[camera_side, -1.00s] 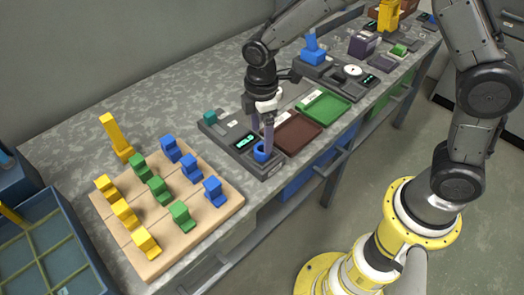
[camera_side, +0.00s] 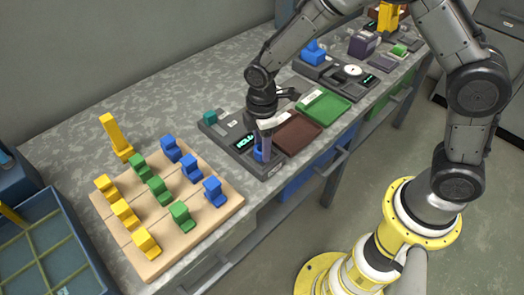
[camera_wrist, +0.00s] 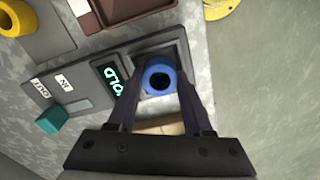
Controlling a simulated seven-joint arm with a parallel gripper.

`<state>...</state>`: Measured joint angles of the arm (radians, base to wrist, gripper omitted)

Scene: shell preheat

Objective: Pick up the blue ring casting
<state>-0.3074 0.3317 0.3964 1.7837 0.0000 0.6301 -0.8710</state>
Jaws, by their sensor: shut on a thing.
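The blue ring casting (camera_wrist: 160,80) sits in the square recess of a grey device, its dark hole facing my wrist camera. In the side view the casting (camera_side: 260,155) is partly hidden by my fingers. My gripper (camera_side: 263,150) points down over the recess and is shut on the casting, with one finger on each side in the wrist view. The grey device (camera_side: 222,132) has a lit display (camera_wrist: 114,80) reading "HOLD" and a teal block (camera_side: 210,117) at its far-left corner.
A brown tray (camera_side: 297,136) and a green tray (camera_side: 326,109) lie right of the device. A wooden board (camera_side: 165,240) with several blue, green and yellow pieces stands to the left. A blue divided crate (camera_side: 45,255) is at the far left.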

